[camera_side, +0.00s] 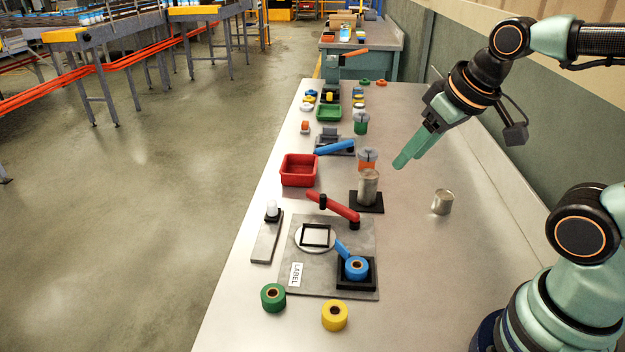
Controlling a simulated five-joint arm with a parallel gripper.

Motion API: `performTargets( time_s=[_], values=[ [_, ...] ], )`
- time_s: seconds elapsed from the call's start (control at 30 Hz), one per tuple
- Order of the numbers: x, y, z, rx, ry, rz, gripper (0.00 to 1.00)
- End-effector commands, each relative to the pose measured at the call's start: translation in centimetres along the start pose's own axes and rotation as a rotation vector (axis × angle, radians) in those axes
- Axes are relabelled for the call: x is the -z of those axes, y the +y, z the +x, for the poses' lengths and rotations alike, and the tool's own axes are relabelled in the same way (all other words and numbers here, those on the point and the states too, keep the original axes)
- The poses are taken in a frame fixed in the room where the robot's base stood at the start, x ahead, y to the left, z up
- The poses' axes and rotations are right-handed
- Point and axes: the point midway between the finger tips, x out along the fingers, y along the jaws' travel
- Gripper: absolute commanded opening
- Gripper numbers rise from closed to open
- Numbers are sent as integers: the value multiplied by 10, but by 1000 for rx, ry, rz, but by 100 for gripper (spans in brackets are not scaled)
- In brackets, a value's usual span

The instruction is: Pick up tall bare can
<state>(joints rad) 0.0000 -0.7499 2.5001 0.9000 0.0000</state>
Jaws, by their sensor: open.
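A tall bare metal can (368,187) stands upright on a black square base (367,203) near the middle of the table. A shorter bare metal can (442,202) stands on the bare table to its right. My gripper (402,163) has pale green fingers and points down to the left. In the picture it is above and to the right of the tall can, apart from it and empty. The fingers overlap in this view, so the gap between them is hard to see.
A red-armed fixture (333,207) stands just left of the tall can, over a grey plate (310,276) with a blue roll (356,267). A red bin (299,170) is further left. An orange-and-grey item (367,158) stands behind the can. The table's right side is mostly clear.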

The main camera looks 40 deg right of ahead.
Motion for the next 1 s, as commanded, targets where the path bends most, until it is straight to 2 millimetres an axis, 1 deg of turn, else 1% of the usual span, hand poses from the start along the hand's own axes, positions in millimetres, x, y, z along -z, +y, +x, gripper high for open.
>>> performTargets(
  time_s=[0.03,0.07,0.1,0.13,0.17,0.47,0.57,0.67,0.77,0.87,1.0],
  values=[
    [0,0,0,0,0,0,50],
    [0,0,0,0,0,0,62],
    [0,0,0,0,0,0,77],
    [0,0,0,0,0,0,88],
    [0,0,0,0,0,0,95],
    [0,0,0,0,-1,3,95],
    [6,2,0,-4,-14,38,95],
    [18,7,3,-13,-45,128,95],
    [36,15,9,-31,-89,268,95],
    [56,25,19,-55,-135,424,95],
    [80,41,39,-97,-194,640,95]
  ],
)
